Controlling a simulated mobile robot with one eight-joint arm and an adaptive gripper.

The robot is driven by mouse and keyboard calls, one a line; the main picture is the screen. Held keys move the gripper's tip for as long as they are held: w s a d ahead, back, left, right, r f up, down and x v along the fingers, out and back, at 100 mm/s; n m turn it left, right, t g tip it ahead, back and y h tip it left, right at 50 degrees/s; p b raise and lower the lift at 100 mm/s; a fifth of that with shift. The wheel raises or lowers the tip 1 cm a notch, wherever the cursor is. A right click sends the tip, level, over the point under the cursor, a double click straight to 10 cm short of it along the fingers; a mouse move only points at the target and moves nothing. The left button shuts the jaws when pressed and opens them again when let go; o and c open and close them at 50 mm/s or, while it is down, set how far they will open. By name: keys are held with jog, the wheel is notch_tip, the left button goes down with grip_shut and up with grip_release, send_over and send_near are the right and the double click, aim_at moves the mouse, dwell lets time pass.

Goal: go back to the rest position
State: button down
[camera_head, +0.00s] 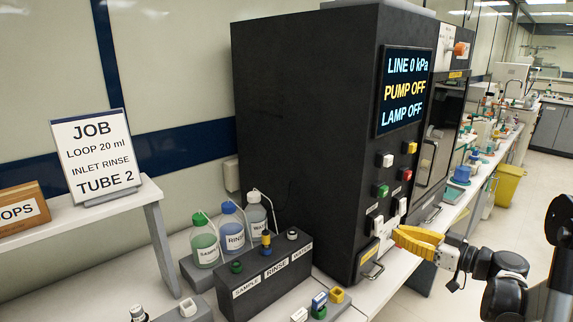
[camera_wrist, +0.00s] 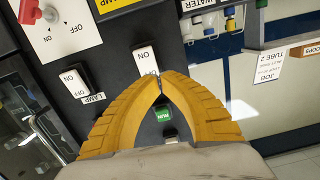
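My gripper (camera_head: 396,236) has yellow fingers and is at the lower front of the black cabinet (camera_head: 300,130), beside its white rocker switches (camera_head: 376,224). In the wrist view the fingertips (camera_wrist: 158,82) meet, with no object seen held between them. They overlap the lower edge of a white ON/OFF rocker (camera_wrist: 146,58); I cannot tell whether they touch it. A second rocker labelled LAMP (camera_wrist: 72,80) is to the left. A green RUN button (camera_wrist: 163,113) shows between the fingers. The screen (camera_head: 405,90) reads LINE 0 kPa, PUMP OFF, LAMP OFF.
A black rack (camera_head: 265,283) labelled SAMPLE, RINSE and WATER stands left of the cabinet, with several bottles (camera_head: 232,228) behind it. Small coloured fittings (camera_head: 319,303) lie at the bench front. A JOB sign (camera_head: 92,155) stands on a shelf. Open floor (camera_head: 500,215) lies right.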

jog(key=s+a+r+m+g+h, duration=0.1)
jog(key=s+a+m+g+h, duration=0.15)
jog(key=s+a, duration=0.4)
jog(key=s+a+m+g+h, duration=0.1)
jog(key=s+a+g+h, duration=0.15)
jog(key=a, duration=0.65)
jog(key=s+f+m+h, duration=0.1)
jog(key=s+h, duration=0.1)
jog(key=s, duration=0.6)
jog(key=s+f+m+g+h, duration=0.1)
jog(key=s+m+h, duration=0.1)
jog(key=s, duration=0.7)
jog(key=shift+s+a+h, duration=0.3)
jog(key=shift+a+h, duration=0.1)
jog(key=shift+h, duration=0.4)
